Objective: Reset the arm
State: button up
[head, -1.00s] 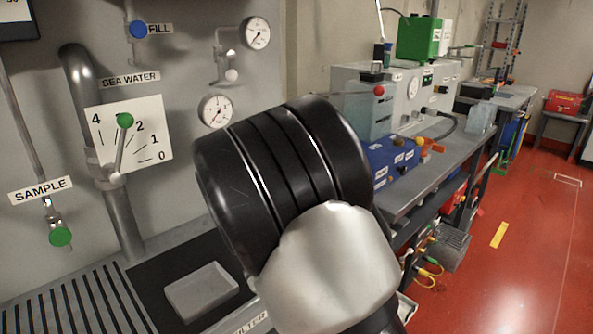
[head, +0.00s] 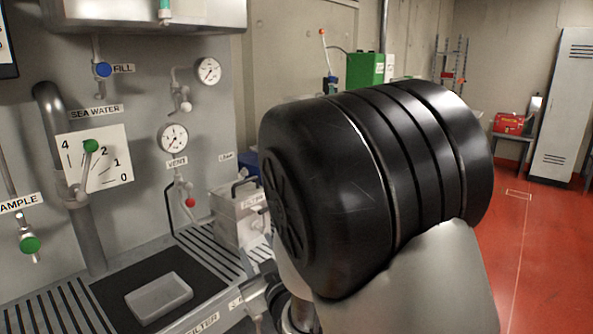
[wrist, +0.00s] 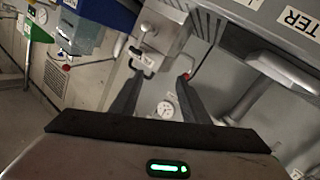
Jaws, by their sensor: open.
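My gripper (wrist: 160,80) shows in the wrist view with its two dark fingers spread apart and nothing between them. The fingers point toward the grey wall panel, with a round gauge (wrist: 166,108) seen between them. In the head view my large black and white arm link fills the middle right and hides much of the bench behind it. Part of my lower arm shows beneath it near the front edge of the bench. The fingers cannot be made out in the head view.
The panel carries a sea water valve (head: 91,146), gauges and a red-knobbed vent valve (head: 190,202). A grey tray (head: 159,297) lies on the dark mat below. Red floor (head: 535,240) is open at right.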

jog(key=s+d+r+m+g+h, duration=0.2)
jog(key=d+m, duration=0.1)
jog(key=d, duration=0.3)
jog(key=s+d+r+m+g+h, duration=0.1)
jog(key=s+d+m+g+h, duration=0.1)
jog(key=d, duration=0.4)
jog(key=s+d+r+m+g+h, duration=0.1)
jog(key=s+d+m+g, duration=0.3)
jog(key=s, duration=0.7)
jog(key=s+d+r+n+g+h, duration=0.1)
jog(key=s+d+g+h, duration=0.1)
jog(key=s+d, duration=0.65)
jog(key=s+a+r+p, duration=0.1)
jog(key=r+p, duration=1)
jog(key=s+a+r+p, duration=0.1)
jog(key=s+r+p, duration=0.1)
jog(key=r+p, duration=0.9)
jog(key=shift+r+m+p, duration=0.2)
jog(key=shift+m+p, duration=0.1)
